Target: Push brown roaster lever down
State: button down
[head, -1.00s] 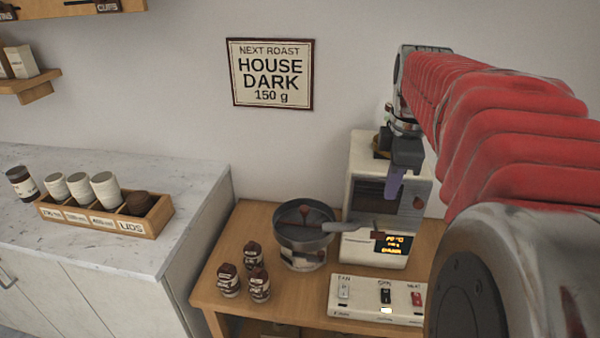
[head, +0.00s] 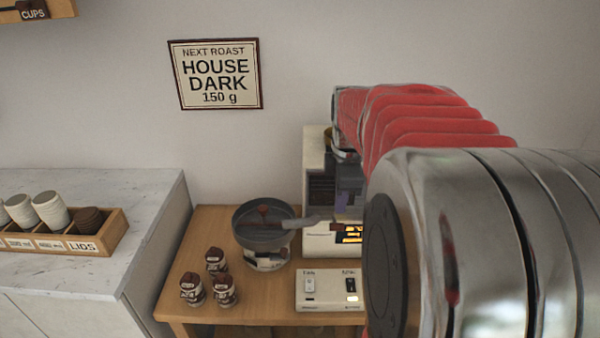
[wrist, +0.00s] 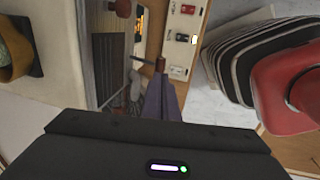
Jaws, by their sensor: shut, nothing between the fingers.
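The cream roaster (head: 313,165) stands at the back of the wooden table, its right side hidden by my arm in the head view. In the wrist view its dark front (wrist: 113,60) lies left of my fingers. A brown knob on a thin metal rod (wrist: 160,64) sticks out just beyond my fingertips. A second brown knob (wrist: 122,8) shows at the top edge. Which one is the lever's is not clear. My gripper (head: 343,212) is shut and empty, pointing down before the roaster; its purple fingers (wrist: 161,98) look close to the first knob. Contact cannot be told.
A round dark pan (head: 262,238) stands left of the roaster, with a grey spout reaching over it. A switch panel (head: 325,304) lies in front. Several small brown-capped jars (head: 192,290) stand at left. A counter holds a cup tray (head: 110,236).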

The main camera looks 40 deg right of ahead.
aim_at(338, 224)
jog(key=f, duration=0.5)
jog(key=shift+w+d+f, duration=0.25)
jog(key=shift+w+d, duration=0.05)
jog(key=shift+w, duration=0.1)
jog(key=shift+f, duration=0.2)
jog(key=shift+d, duration=0.1)
